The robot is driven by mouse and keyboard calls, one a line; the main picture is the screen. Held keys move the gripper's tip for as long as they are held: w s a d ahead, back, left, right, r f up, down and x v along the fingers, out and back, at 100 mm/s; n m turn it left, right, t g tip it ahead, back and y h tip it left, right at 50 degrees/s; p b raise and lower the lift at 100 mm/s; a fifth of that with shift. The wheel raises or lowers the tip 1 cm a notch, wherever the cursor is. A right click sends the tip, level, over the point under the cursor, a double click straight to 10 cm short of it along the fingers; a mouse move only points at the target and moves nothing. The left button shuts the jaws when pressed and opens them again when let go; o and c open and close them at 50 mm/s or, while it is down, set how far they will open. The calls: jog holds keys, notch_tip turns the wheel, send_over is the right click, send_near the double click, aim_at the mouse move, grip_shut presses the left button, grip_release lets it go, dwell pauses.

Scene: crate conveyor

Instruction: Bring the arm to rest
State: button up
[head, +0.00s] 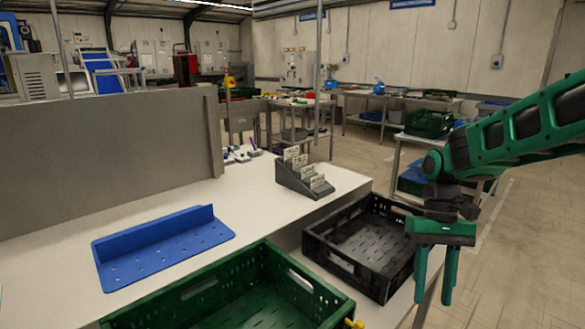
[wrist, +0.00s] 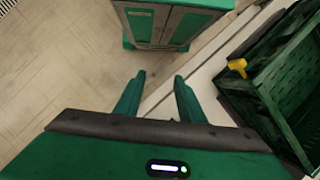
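My gripper (head: 435,275) hangs at the right in the head view, pointing down beside the black crate's right side. Its two green fingers are apart with nothing between them. In the wrist view my gripper (wrist: 158,88) also shows open and empty, with floor and a pale edge beyond the fingertips. My arm reaches in from the right edge of the head view.
A green crate (head: 310,287) with a yellow piece (head: 354,323) stands in front, beside a black crate (head: 335,262). A blue perforated bracket (head: 165,252) and a dark card holder (head: 303,181) are on the white table (head: 60,280). Open floor (head: 540,240) lies at right.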

jog(key=s+d+m+t, duration=0.2)
jog(key=s+d, duration=0.4)
jog(key=s, duration=0.3)
jog(key=s+d+m+t, duration=0.2)
jog(key=s+d, duration=0.4)
jog(key=s, duration=0.3)
jog(key=shift+r+m+h, duration=0.35)
jog(key=shift+m+h, duration=0.05)
jog(key=shift+m, duration=0.3)
jog(key=shift+a, duration=0.1)
jog(key=shift+w+f, duration=0.25)
jog(key=shift+w, duration=0.3)
jog(key=shift+c, duration=0.6)
jog(key=shift+a, duration=0.1)
